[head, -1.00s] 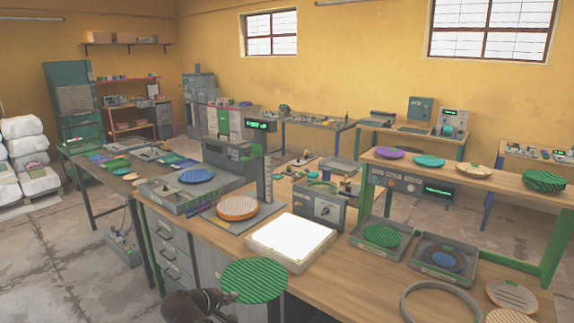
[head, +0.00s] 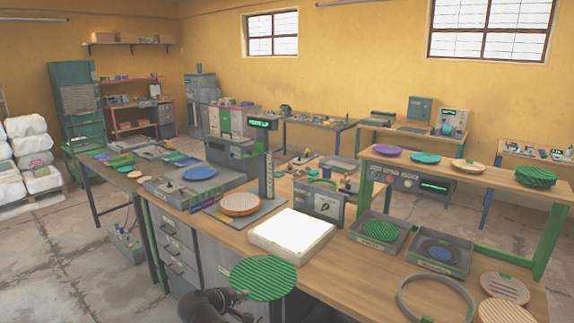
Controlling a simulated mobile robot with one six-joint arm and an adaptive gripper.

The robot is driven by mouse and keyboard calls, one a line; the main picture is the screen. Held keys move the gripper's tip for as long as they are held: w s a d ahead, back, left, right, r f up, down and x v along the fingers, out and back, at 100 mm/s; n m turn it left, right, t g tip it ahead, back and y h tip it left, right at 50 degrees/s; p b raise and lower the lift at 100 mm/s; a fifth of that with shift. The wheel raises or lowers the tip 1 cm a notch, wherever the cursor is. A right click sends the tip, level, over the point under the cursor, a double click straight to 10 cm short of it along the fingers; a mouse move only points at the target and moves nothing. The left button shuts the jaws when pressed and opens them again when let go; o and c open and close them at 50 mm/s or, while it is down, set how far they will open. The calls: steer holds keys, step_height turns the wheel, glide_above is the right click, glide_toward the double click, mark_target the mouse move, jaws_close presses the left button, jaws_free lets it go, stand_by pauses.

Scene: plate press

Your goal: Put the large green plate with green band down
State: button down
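The large green plate (head: 264,279), with darker green stripes, is at the bottom centre of the head view. It is held out roughly level in front of the bench's near edge, overlapping it in the picture. My gripper (head: 238,296) is at the plate's lower left rim and looks shut on it; the fingertips are small and partly hidden. Whether the plate touches the bench edge is hard to tell. Another green plate (head: 380,230) lies in a grey tray on the bench, and one (head: 536,176) is on the raised shelf at right.
A lit white panel (head: 292,232) lies on the bench (head: 345,278) just behind the held plate. An orange plate (head: 240,204) sits on a gauge stand. A grey ring (head: 403,301), a tray with a blue plate (head: 455,268) and pale plates (head: 508,312) crowd the right. Bare wood shows between panel and ring.

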steer(key=w+d+r+n+t+y+p, duration=0.1)
steer(key=w+d+n+y, duration=0.2)
steer(key=d, duration=1.1)
steer(key=w+d+r+n+t+y+p, duration=0.1)
steer(key=w+d+n+y, duration=0.2)
steer(key=d, duration=1.2)
steer(key=shift+w+d+n, duration=0.15)
steer(key=shift+n, duration=0.25)
steer(key=shift+w, duration=0.15)
